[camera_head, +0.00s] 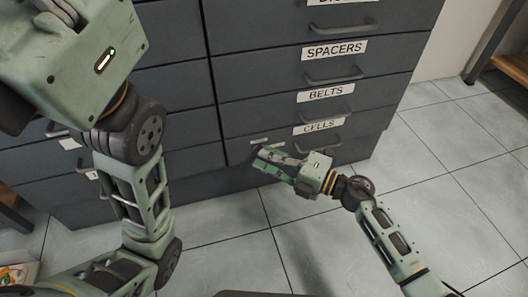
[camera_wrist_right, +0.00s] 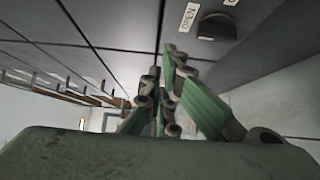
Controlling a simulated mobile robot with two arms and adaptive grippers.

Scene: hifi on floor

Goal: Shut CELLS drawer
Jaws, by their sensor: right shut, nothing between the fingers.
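The dark grey CELLS drawer (camera_head: 359,144) is the lowest labelled one in the right column of the cabinet. Its white label (camera_head: 318,126) and part of its bar handle show in the head view. I cannot tell whether its front stands out slightly or is flush. My right gripper (camera_head: 262,158) is shut and empty, low in front of the drawer's left part; contact cannot be made out. Its green fingers (camera_wrist_right: 165,88) also show in the right wrist view.
The BELTS drawer (camera_head: 378,95) and SPACERS drawer (camera_head: 385,58) sit above and look shut. Another drawer column stands to the left, partly behind my left arm. Tiled floor (camera_head: 440,150) is free at the right. A wooden shelf (camera_head: 510,66) stands at the upper right.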

